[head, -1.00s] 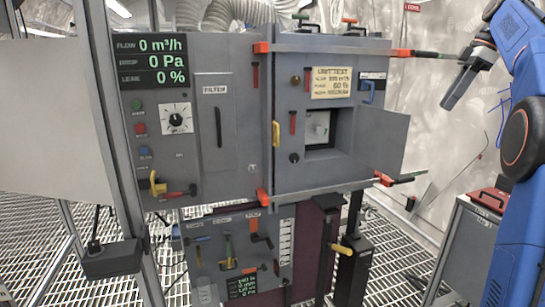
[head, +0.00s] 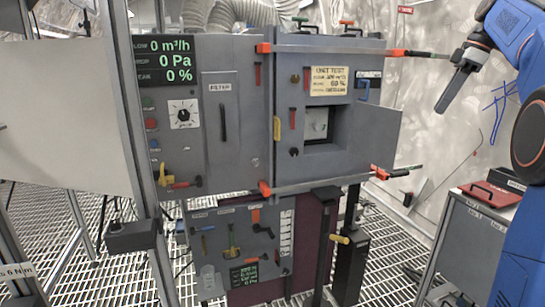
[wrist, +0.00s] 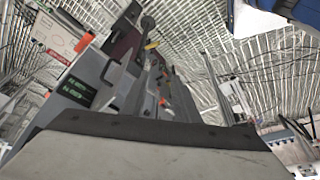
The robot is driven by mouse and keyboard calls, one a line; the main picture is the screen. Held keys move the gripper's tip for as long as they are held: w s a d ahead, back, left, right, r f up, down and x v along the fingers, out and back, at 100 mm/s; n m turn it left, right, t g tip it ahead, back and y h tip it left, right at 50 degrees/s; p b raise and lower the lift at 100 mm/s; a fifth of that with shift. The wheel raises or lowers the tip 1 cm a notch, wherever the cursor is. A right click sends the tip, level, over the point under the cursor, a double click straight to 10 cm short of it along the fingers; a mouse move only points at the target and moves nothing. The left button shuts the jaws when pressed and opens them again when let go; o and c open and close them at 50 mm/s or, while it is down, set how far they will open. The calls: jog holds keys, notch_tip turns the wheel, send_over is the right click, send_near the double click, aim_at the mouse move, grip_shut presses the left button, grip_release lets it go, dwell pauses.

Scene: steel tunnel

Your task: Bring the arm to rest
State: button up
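My arm (head: 516,40), blue with dark joints, comes in along the right edge of the head view. My gripper (head: 452,92) is a dark block at its end, pointing down and left. It hangs in front of the pale wall, to the right of the grey cabinet (head: 225,70), and appears apart from it. No held object can be made out. In the wrist view a wide grey part of my own tool fills the bottom; whether the fingers are open or shut is not clear.
The cabinet's small hatch door (head: 367,140) stands open to the right. Red-ended clamp bars (head: 340,50) stick out towards my gripper's side. A grey cart (head: 470,240) with a red case (head: 490,195) stands low right. Grating floor (head: 390,255) shows between.

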jog(key=s+a+f+m+t+h, duration=0.15)
jog(key=s+a+f+m, duration=0.55)
jog(key=s+a+f, duration=0.8)
jog(key=s+a+f+m+h, duration=0.1)
jog(key=s+a+f+m, duration=0.1)
jog(key=s+f, duration=0.8)
jog(key=s+a+f+m+t+h, duration=0.1)
jog(key=s+f+m, duration=0.2)
jog(key=s+f, duration=0.7)
notch_tip(320, 180, down, 2)
jog(key=shift+a+f, duration=0.1)
jog(key=shift+a, duration=0.25)
jog(key=shift+t, duration=0.25)
